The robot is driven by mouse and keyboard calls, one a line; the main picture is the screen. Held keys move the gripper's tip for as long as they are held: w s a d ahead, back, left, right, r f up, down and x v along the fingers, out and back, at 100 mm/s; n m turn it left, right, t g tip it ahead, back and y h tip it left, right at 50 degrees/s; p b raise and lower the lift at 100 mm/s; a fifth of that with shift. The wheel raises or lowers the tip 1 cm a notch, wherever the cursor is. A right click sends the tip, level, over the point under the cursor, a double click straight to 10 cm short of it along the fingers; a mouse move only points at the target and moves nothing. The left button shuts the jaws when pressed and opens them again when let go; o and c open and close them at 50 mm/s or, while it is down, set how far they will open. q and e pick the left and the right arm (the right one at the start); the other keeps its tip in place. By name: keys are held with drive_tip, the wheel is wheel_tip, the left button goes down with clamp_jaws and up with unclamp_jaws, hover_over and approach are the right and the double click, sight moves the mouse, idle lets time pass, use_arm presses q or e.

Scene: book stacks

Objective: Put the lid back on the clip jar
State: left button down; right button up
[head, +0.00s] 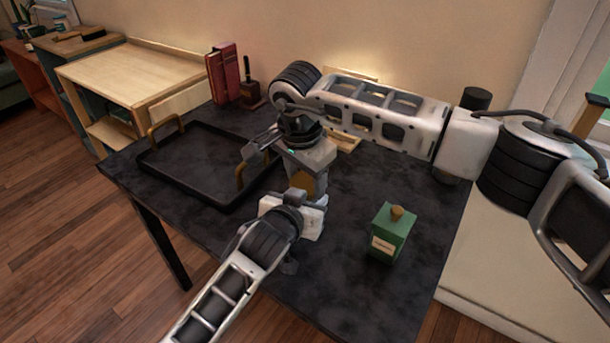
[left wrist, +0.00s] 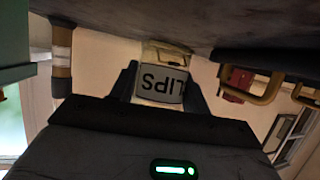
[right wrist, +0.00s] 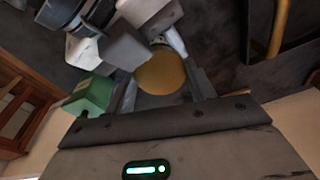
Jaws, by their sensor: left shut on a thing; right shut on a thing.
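The clip jar shows in the left wrist view as a pale jar with an upside-down label reading "LIPS" (left wrist: 162,84). My left gripper (head: 298,212) is shut on it from the front of the table, and in the head view the grippers mostly hide the jar. The round golden-brown lid (right wrist: 160,72) is between the fingers of my right gripper (right wrist: 160,85), which is shut on it. In the head view the lid (head: 303,181) shows just beyond my left gripper, under the right gripper. I cannot tell whether lid and jar touch.
A green canister (head: 390,238) with a wooden knob stands right of the grippers. A black tray (head: 190,192) with brass handles lies to the left. A red book (head: 224,77) stands at the back edge. The dark tabletop (head: 350,285) is clear in front.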

drive_tip(key=m, duration=0.3)
drive_tip(key=o, duration=1.1)
drive_tip(key=shift+r, duration=0.1)
drive_tip(key=shift+s+a+r, duration=0.1)
drive_tip(key=shift+s+r, duration=0.1)
drive_tip(key=shift+r, duration=0.9)
drive_tip(key=shift+s+r, duration=0.15)
drive_tip(key=shift+r, duration=0.95)
drive_tip(key=shift+c, duration=0.6)
